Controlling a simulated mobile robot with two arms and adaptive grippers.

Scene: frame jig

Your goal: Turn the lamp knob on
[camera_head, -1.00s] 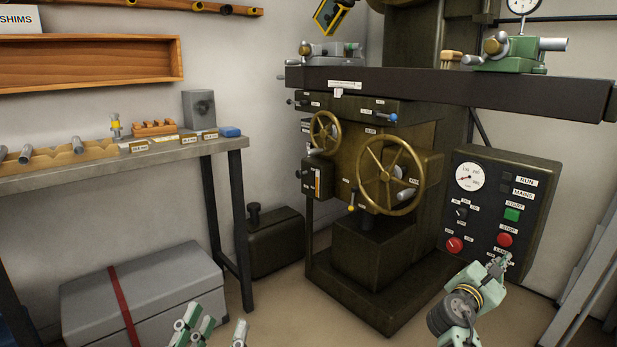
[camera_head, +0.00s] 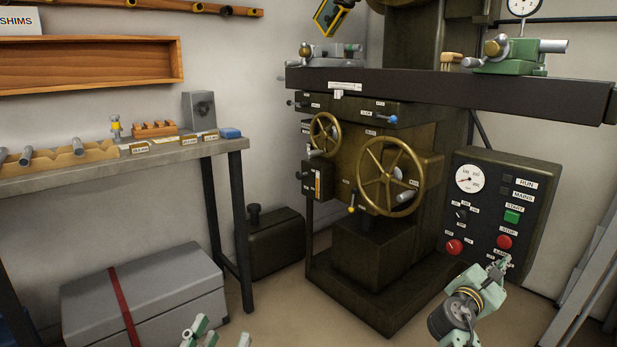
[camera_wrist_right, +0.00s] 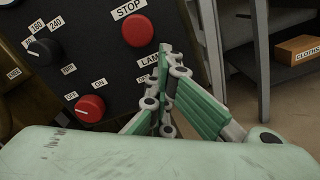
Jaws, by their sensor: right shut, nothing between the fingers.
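The dark control panel (camera_head: 483,215) is on the right in the head view. A partly covered lamp label (camera_wrist_right: 148,62) sits under the red stop button (camera_wrist_right: 137,30) in the right wrist view. My right gripper (camera_wrist_right: 163,90) is shut and empty, its tips at that label, hiding the panel just below it. No lamp knob can be made out there; whether the tips touch anything is unclear. A red knob (camera_wrist_right: 90,108) with OFF and ON labels is left of the fingers. My left gripper (camera_head: 222,338) is cut off by the bottom edge, its fingers apart.
A green start button (camera_head: 512,216) is above the stop button. A black dial knob (camera_wrist_right: 45,50) is above the red knob. The machine's brass handwheel (camera_head: 391,176) stands left of the panel. A workbench (camera_head: 130,160) and grey chest (camera_head: 150,300) are at left.

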